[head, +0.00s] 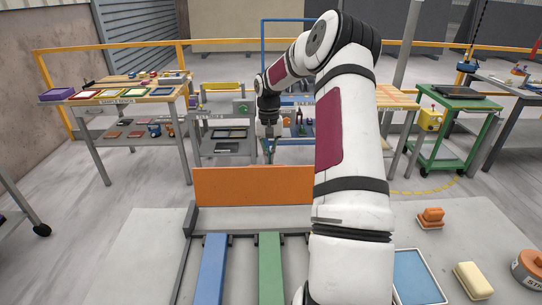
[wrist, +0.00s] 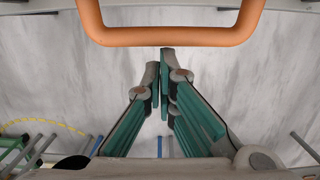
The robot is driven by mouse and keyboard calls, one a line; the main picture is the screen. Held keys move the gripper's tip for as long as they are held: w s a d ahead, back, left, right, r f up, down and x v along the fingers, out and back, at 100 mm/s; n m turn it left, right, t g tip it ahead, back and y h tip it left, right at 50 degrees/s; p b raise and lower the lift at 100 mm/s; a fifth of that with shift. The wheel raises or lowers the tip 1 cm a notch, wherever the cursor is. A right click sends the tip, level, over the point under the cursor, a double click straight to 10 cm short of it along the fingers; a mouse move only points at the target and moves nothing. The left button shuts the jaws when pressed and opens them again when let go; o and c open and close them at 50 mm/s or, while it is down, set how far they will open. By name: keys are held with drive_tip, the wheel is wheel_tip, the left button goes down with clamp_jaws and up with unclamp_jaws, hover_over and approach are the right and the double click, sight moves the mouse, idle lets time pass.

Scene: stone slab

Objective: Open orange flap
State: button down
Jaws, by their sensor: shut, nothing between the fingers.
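The orange flap (head: 253,186) stands upright in the head view, behind the blue and green strips, and its right end is hidden by my arm. In the wrist view an orange U-shaped handle (wrist: 168,38) crosses the top of the picture. My gripper (wrist: 166,58) is shut and empty, its green-padded fingers pointing up towards the handle's crossbar. The fingertips lie close to the bar; I cannot tell whether they touch it. In the head view my gripper (head: 269,148) hangs beyond the flap's top edge, small and partly lost against the background.
A blue strip (head: 213,268) and a green strip (head: 271,268) lie in front of the flap. To the right are a blue tray (head: 417,278), a cream block (head: 473,281), an orange stamp-like object (head: 431,218) and an orange round container (head: 529,268). Tables stand farther back.

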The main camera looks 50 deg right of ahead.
drive_tip(key=shift+s+a+r+p, duration=0.85)
drive_tip(key=shift+s+a+r, duration=0.1)
drive_tip(key=shift+r, duration=0.1)
wheel_tip(320, 180, up, 12)
drive_tip(key=w+d, duration=0.1)
idle(0.3)
